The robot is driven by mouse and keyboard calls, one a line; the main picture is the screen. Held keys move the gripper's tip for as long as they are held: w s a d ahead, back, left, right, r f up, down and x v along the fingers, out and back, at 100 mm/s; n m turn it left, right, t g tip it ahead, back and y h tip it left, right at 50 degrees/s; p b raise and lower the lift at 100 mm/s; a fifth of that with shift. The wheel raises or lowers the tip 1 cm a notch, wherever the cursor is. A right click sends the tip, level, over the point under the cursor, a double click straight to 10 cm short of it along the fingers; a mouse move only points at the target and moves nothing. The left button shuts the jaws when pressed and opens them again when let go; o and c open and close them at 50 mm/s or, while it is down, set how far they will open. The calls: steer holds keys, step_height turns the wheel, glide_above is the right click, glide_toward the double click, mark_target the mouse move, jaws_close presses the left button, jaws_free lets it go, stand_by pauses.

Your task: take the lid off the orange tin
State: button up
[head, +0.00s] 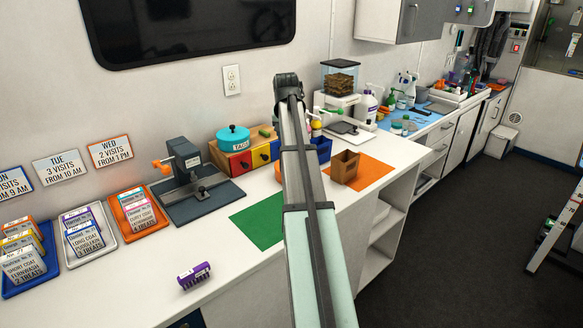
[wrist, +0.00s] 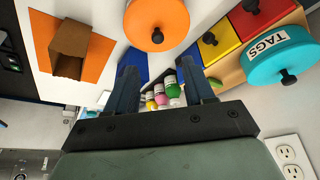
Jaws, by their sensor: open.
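The orange tin's round orange lid (wrist: 157,15), with a black knob (wrist: 157,37) in its middle, shows at the top of the wrist view. The lid appears to be on the tin, and its top edge is cut off by the frame. In the head view my arm hides most of the tin; a small orange edge (head: 278,172) beside the arm may be part of it. My gripper (wrist: 160,72) is open and empty, apart from the tin. In the head view my arm hides the gripper.
A teal tin (head: 233,132) marked TAGS stands on a coloured drawer unit (head: 239,160). A blue bin (head: 323,148) holds small bottles (wrist: 172,84). A brown open box (head: 345,167) stands on an orange mat (head: 376,169). A green mat (head: 258,222) lies bare.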

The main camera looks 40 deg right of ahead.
steer(key=x, duration=0.7)
steer(key=shift+f, duration=0.1)
steer(key=shift+d+x, duration=0.1)
steer(key=shift+x, duration=1.25)
steer(key=shift+d+x, duration=0.15)
steer(key=shift+x, duration=1.15)
steer(key=shift+s, duration=0.1)
steer(key=shift+c, duration=0.3)
jaws_close()
